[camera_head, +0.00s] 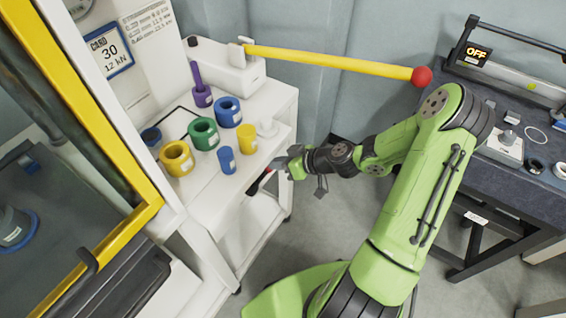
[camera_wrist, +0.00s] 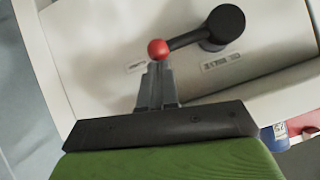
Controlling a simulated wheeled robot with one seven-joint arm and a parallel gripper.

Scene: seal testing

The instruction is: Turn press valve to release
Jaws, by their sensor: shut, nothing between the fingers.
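In the wrist view the valve is a short black lever (camera_wrist: 185,40) with a red ball knob (camera_wrist: 158,48) at its left end. The lever turns about a round black hub (camera_wrist: 225,22) on a white panel. My gripper (camera_wrist: 160,66) is shut and empty, with its fingertips right at the knob's lower side; I cannot tell whether they touch. In the head view my gripper (camera_head: 278,163) is beside the white stand's right side, just below its top level.
Colored rings and cylinders, including a green ring (camera_head: 203,133), stand on the white top (camera_head: 205,178). A long yellow pump handle (camera_head: 330,59) with a red ball reaches out above my arm. A dark bench (camera_head: 530,185) is on the right. Grey floor lies between.

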